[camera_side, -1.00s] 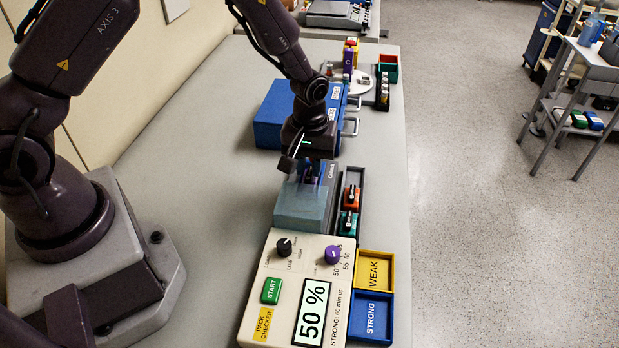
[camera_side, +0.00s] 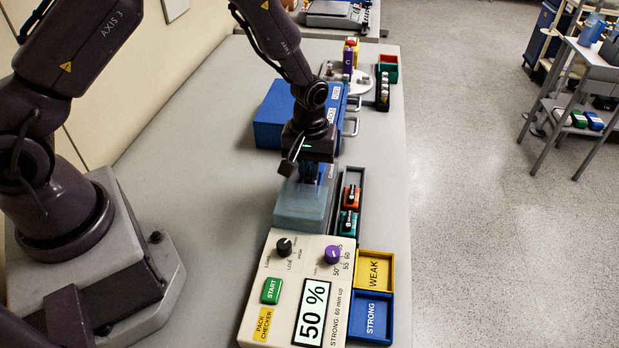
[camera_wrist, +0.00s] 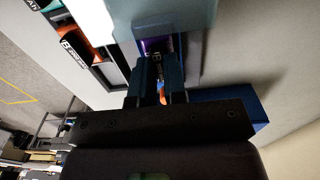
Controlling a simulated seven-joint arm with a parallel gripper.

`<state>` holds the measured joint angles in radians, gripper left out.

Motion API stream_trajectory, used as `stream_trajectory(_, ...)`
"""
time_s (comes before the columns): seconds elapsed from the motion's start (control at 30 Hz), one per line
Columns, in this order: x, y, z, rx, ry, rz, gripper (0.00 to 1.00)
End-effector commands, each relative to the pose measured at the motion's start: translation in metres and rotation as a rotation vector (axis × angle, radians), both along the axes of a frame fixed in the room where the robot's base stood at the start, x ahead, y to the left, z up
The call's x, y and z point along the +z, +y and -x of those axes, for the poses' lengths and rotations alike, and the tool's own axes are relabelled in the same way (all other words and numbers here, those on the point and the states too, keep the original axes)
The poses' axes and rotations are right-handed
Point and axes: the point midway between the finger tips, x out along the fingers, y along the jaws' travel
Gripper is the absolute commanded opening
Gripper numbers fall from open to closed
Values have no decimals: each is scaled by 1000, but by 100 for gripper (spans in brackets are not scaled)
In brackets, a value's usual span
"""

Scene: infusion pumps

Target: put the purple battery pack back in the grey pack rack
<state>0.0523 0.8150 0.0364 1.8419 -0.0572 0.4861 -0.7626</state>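The purple battery pack (camera_wrist: 145,46) shows in the wrist view as a purple patch with a dark, labelled top, in an opening of the grey-blue pump (camera_side: 303,207). The pump also shows in the wrist view (camera_wrist: 195,25). My gripper (camera_side: 311,178) points down over the pump. In the wrist view its fingers (camera_wrist: 160,62) reach the pack's top, one on each side; whether they grip it is unclear. The dark grey pack rack (camera_side: 360,178) stands just right of the pump. It holds an orange pack (camera_side: 351,199) and a teal pack (camera_side: 347,223).
The pack checker (camera_side: 318,253), reading 50 %, stands in front of the pump. A yellow WEAK tray (camera_side: 391,263) and a blue STRONG tray (camera_side: 389,330) lie to its right, both empty. A blue box (camera_side: 270,115) with handles stands behind.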

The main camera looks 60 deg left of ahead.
Motion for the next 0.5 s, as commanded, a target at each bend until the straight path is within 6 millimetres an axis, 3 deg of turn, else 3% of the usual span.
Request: stream_trajectory(0.5, 8, 0, -1, 0, -4, 0, 0)
